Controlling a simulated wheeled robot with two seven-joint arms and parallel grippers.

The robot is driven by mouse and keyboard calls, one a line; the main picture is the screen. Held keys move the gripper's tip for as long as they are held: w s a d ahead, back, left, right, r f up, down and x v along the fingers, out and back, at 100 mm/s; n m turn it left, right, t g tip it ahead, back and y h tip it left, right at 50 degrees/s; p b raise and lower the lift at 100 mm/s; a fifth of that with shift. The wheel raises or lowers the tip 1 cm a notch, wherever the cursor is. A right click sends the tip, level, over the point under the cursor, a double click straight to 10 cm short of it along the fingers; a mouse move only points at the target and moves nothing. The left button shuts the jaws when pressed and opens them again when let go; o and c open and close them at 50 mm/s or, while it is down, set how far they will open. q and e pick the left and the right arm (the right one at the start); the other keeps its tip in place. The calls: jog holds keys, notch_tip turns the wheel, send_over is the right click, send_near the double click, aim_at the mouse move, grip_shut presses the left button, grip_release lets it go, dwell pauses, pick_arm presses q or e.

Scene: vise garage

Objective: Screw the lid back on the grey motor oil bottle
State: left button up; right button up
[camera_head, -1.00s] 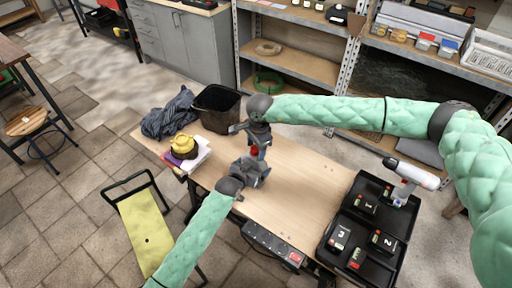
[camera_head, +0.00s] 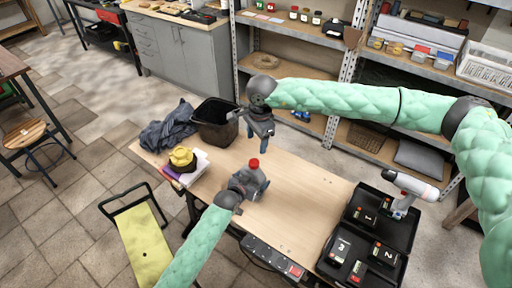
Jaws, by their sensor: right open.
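The grey motor oil bottle (camera_head: 255,180) stands upright on the wooden workbench (camera_head: 292,207). Its red lid (camera_head: 253,163) sits on top of its neck; how tightly it is seated I cannot tell. My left gripper (camera_head: 246,182) is at the bottle's left side, its fingers around or against the body and partly hidden; it appears to hold the bottle. My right gripper (camera_head: 262,136) is open and empty, pointing down, above and behind the lid and apart from it.
A black bin (camera_head: 214,134), dark cloth (camera_head: 168,130), and books with a yellow object (camera_head: 182,158) are at the bench's left end. A black tool case (camera_head: 352,238) with a drill (camera_head: 408,188) is at the right end. The bench middle is clear.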

pick_arm(q)
jog(key=shift+r, duration=0.1)
pick_arm(e)
jog(key=shift+r, duration=0.45)
pick_arm(q)
jog(key=o, duration=1.5)
jog(key=shift+s, duration=0.1)
pick_arm(e)
jog(key=shift+f, duration=0.1)
pick_arm(q)
jog(key=shift+s+a, duration=0.25)
jog(key=b+v, duration=0.3)
jog(key=v, duration=0.4)
pick_arm(e)
jog(key=shift+f, duration=1.35)
pick_arm(q)
jog(key=shift+d+r, duration=0.1)
jog(key=shift+r, duration=0.05)
